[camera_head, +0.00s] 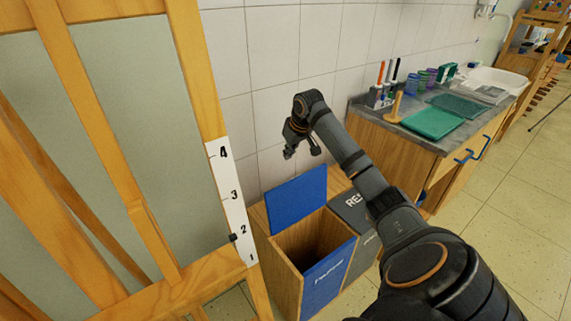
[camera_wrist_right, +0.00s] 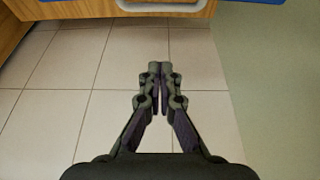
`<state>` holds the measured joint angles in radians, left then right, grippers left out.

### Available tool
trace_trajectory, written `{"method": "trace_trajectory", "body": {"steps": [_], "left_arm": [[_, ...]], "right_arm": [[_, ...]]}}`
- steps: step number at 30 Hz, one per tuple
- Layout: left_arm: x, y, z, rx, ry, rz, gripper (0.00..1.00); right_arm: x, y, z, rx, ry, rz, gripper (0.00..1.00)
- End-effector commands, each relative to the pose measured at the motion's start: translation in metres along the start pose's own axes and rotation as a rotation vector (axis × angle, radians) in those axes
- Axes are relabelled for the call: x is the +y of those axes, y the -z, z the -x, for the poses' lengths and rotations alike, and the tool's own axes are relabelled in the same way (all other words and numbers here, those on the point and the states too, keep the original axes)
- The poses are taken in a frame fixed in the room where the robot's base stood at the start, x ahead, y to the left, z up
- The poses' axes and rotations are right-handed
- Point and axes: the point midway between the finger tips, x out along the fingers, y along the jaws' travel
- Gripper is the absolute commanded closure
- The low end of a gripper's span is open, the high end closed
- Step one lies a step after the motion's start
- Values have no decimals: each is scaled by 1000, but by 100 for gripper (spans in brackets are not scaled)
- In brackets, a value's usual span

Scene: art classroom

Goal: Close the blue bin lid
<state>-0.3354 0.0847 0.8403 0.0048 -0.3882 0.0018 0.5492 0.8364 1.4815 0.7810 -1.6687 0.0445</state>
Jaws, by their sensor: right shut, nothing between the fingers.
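The blue bin lid (camera_head: 298,198) stands raised at the back of a wooden bin with a blue front panel (camera_head: 328,281). The bin's dark opening (camera_head: 308,240) is uncovered in front of it. My right gripper (camera_head: 301,153) hangs in the air above the lid's top edge and looks apart from it. In the right wrist view the right gripper's fingers (camera_wrist_right: 160,68) are together with nothing between them, over tiled floor. My left gripper is not in view.
A bin with a flat grey lid (camera_head: 350,206) adjoins the blue one on the right, partly hidden by my right arm. A wooden easel (camera_head: 130,200) stands close on the left. A counter (camera_head: 410,145) with cups and green trays is at the right. A tiled wall (camera_head: 290,50) is behind.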

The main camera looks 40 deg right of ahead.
Motion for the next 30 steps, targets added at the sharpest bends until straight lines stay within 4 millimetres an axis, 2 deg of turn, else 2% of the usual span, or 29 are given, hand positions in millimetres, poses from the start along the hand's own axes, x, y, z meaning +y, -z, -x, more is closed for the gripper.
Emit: {"method": "trace_trajectory", "body": {"steps": [14, 15, 18, 21, 30], "left_arm": [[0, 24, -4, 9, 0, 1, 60], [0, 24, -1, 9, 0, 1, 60], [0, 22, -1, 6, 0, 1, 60], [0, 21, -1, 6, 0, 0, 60], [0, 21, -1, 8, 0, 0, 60]], "right_arm": [[-2, -1, -99, -2, 4, 0, 100], [2, -10, -92, -1, -6, 4, 100], [1, -24, -86, -2, -6, 5, 100], [1, -33, -83, 0, -4, 3, 100], [-1, -39, -80, 0, 1, 1, 100]]}}
